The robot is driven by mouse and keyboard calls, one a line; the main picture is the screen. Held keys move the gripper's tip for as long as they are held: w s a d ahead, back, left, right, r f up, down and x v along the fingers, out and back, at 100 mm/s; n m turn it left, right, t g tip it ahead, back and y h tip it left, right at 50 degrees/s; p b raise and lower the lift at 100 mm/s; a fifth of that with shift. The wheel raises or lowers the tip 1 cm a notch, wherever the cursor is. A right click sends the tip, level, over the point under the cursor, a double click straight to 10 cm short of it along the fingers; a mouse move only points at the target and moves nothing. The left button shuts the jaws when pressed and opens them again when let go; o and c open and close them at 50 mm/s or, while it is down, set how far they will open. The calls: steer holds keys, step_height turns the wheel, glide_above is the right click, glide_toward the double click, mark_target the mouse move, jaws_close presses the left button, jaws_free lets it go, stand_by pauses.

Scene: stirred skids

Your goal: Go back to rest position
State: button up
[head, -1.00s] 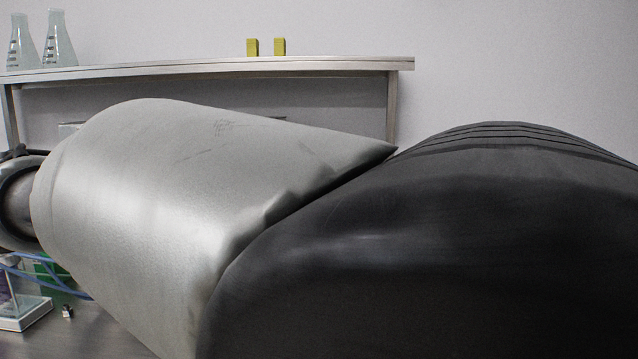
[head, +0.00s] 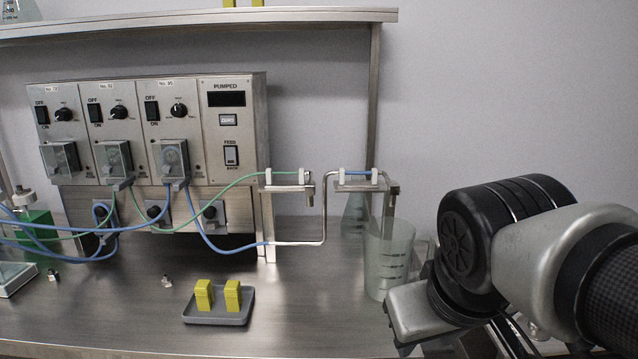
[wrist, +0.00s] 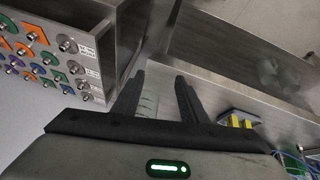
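My arm (head: 545,250) is folded at the right of the head view, in front of the bench's right end. The gripper end is low there and mostly hidden behind my own links. In the wrist view my gripper (wrist: 158,85) shows two black fingers standing apart. A pale, see-through glass shape (wrist: 148,103) shows between the fingers, beyond them; I cannot tell its distance. Nothing is seen clamped between the fingertips.
A glass beaker (head: 388,262) stands close left of my arm. A pump unit (head: 150,130) with blue and green tubes stands at the back left. A grey tray (head: 217,317) holds two yellow blocks (head: 203,295). A panel with coloured connectors (wrist: 50,55) is at left in the wrist view.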

step_height(320, 180, up, 26)
steer(key=s+m+p, duration=0.2)
steer(key=p, duration=2.5)
steer(key=shift+s+f+y, duration=0.25)
steer(key=shift+s+y, duration=0.1)
steer(key=shift+y, duration=0.05)
